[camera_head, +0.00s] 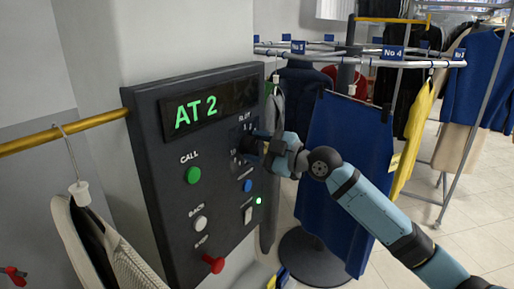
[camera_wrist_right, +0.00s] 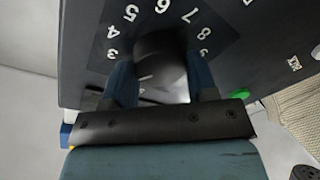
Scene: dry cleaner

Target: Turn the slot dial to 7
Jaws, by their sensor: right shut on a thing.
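The slot dial is a dark round knob on the black control panel (camera_head: 165,140). In the right wrist view the dial (camera_wrist_right: 160,50) sits between the two fingers of my right gripper (camera_wrist_right: 162,85), with white numbers 3 to 8 showing around it. My right gripper (camera_head: 264,146) is shut on the dial, which it mostly hides in the head view. A short pale mark shows on the knob, but I cannot tell which number it points to. The green display (camera_head: 196,111) reads "AT 2". My left gripper is not in view.
Below on the panel are a green CALL button (camera_head: 193,175), a white BACK button (camera_head: 200,223), a red knob (camera_head: 213,264) and a blue button (camera_head: 247,186). A brass rail (camera_head: 60,136) with a hanging garment is at left. A garment carousel with a blue skirt (camera_head: 345,150) stands behind my right arm.

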